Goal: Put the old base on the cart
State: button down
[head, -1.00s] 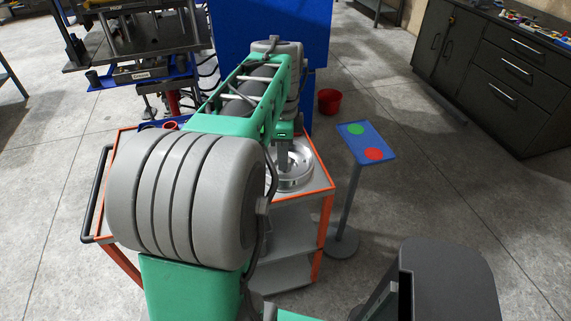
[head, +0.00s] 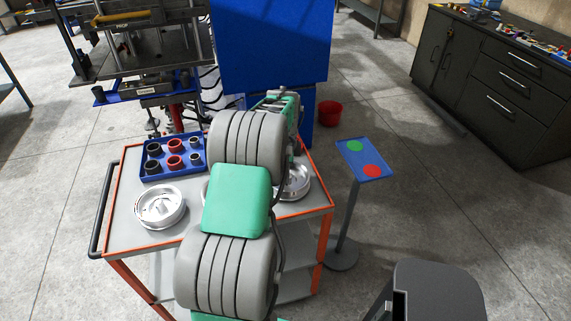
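The cart (head: 125,225) has a grey top with an orange rim and stands in front of me. A round silver metal part (head: 160,207) lies on its left front. Another round silver part (head: 296,181) is on its right side, partly hidden by my arm. A sliver of silver (head: 205,190) shows beside my arm's green link. I cannot tell which of these, if any, is the old base. My arm reaches forward over the cart, and its grey joints and green link hide the middle. My gripper is hidden behind my arm.
A blue tray (head: 147,168) with several black, red and grey rings sits at the cart's back. The press (head: 140,70) and a blue panel (head: 272,45) stand behind. A button stand (head: 361,160) is right of the cart. A red bucket (head: 329,113) is on the floor.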

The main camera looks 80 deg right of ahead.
jog(key=shift+d+f, duration=0.1)
jog(key=shift+f, duration=0.1)
jog(key=shift+f, duration=0.2)
jog(key=c, duration=1.2)
grip_release()
jog(key=shift+o, duration=0.2)
